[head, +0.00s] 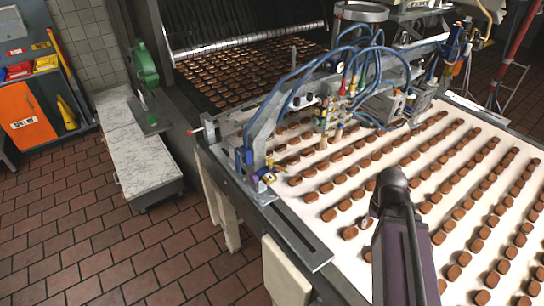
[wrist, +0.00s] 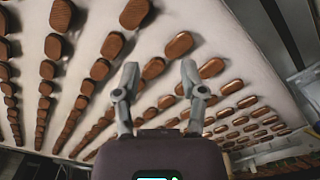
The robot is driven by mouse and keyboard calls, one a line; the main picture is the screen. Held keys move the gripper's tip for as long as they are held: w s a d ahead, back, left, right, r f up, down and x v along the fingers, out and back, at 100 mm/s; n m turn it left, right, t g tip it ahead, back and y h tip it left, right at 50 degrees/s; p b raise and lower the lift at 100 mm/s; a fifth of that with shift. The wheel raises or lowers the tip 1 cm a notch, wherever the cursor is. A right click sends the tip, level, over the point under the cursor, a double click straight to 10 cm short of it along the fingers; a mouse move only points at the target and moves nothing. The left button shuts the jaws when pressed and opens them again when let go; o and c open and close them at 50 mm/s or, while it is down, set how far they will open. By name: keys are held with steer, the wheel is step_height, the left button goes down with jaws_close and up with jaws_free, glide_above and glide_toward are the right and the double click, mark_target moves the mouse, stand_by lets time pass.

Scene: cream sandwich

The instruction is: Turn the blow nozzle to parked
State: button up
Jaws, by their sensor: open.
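I cannot tell for certain which part is the blow nozzle. A metal depositor frame (head: 262,130) with blue hoses spans the white conveyor belt (head: 300,210). A cluster of small coloured fittings (head: 325,115) hangs from its middle, and a blue and yellow fitting (head: 265,176) sits at its near left foot. My gripper is open and empty in the wrist view (wrist: 160,85), with its two fingers apart over the belt. In the head view my arm hides most of the gripper; it is to the right of and nearer than the frame, apart from it.
Rows of brown biscuits (head: 326,187) cover the belt. A dark oven opening (head: 250,75) is behind. A white marble-topped bench (head: 140,150) and an orange cabinet (head: 30,115) stand at left. The tiled floor (head: 100,240) there is clear.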

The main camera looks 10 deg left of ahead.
steer(key=w+a+r+n+t+y+p, duration=0.1)
steer(key=w+a+r+n+y+p, duration=0.1)
steer(key=w+a+r+n+p, duration=0.65)
step_height(320, 180, up, 8)
steer(key=n+y+p, duration=0.2)
steer(key=n+p, duration=0.3)
steer(key=p, duration=0.2)
glide_above(272, 159)
steer(key=s+d, duration=0.2)
steer(key=d, duration=0.3)
steer(key=shift+a+r+m+t, duration=0.15)
steer(key=shift+a+m+t, duration=0.1)
steer(key=shift+t, duration=0.25)
steer(key=b+x, duration=1.3)
steer(key=shift+a+f, duration=0.1)
steer(key=shift+f, duration=0.3)
